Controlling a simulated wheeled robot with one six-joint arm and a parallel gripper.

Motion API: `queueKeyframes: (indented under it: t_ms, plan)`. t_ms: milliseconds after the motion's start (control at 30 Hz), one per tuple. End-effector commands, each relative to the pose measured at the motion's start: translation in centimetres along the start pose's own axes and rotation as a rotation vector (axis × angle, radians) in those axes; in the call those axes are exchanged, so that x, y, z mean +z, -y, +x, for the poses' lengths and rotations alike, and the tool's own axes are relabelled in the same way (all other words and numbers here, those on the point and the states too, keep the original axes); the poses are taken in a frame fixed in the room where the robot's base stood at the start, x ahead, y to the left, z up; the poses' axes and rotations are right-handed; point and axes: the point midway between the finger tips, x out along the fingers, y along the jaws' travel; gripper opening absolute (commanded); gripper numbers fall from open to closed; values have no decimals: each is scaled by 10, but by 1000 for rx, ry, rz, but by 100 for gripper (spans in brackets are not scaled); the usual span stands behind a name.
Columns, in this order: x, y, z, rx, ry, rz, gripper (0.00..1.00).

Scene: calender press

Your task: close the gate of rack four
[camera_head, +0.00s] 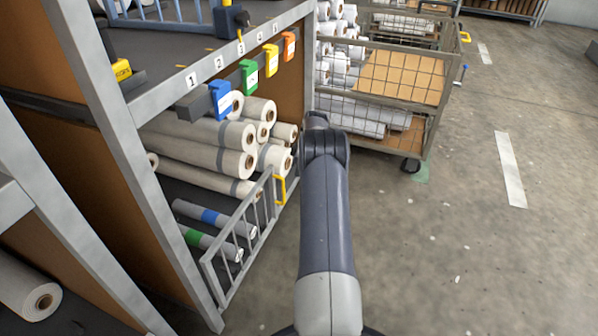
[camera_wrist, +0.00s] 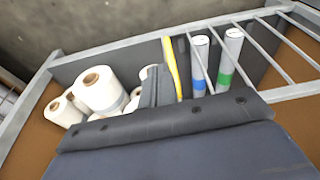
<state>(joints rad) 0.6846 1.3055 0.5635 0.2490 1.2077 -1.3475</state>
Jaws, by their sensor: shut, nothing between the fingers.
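A low barred grey metal gate (camera_head: 240,228) stands across the lower front of the near rack in the head view, with a yellow handle (camera_head: 281,190) at its far end. Contact is unclear. In the head view my arm hides the gripper.
Pale rolls (camera_head: 215,160) and tubes with blue and green bands (camera_head: 205,216) lie in the rack behind the gate. Coloured tags (camera_head: 249,75) hang along the numbered shelf edge. A wire cage cart (camera_head: 390,85) stands beyond. The floor (camera_head: 470,230) at right is clear.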

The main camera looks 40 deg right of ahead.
Motion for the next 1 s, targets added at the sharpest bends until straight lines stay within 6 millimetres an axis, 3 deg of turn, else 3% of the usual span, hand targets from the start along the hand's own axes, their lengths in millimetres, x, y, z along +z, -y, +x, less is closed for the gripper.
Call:
queueKeyframes:
  t_ms: [33, 300, 500, 1000]
  plan:
    - [-2, -1, -14, 4, -1, -2, 0]
    - [-2, -3, -61, 5, -1, -2, 0]
    - [-1, -3, -85, 3, 0, -2, 0]
    - [0, -3, -88, 2, 1, -1, 0]
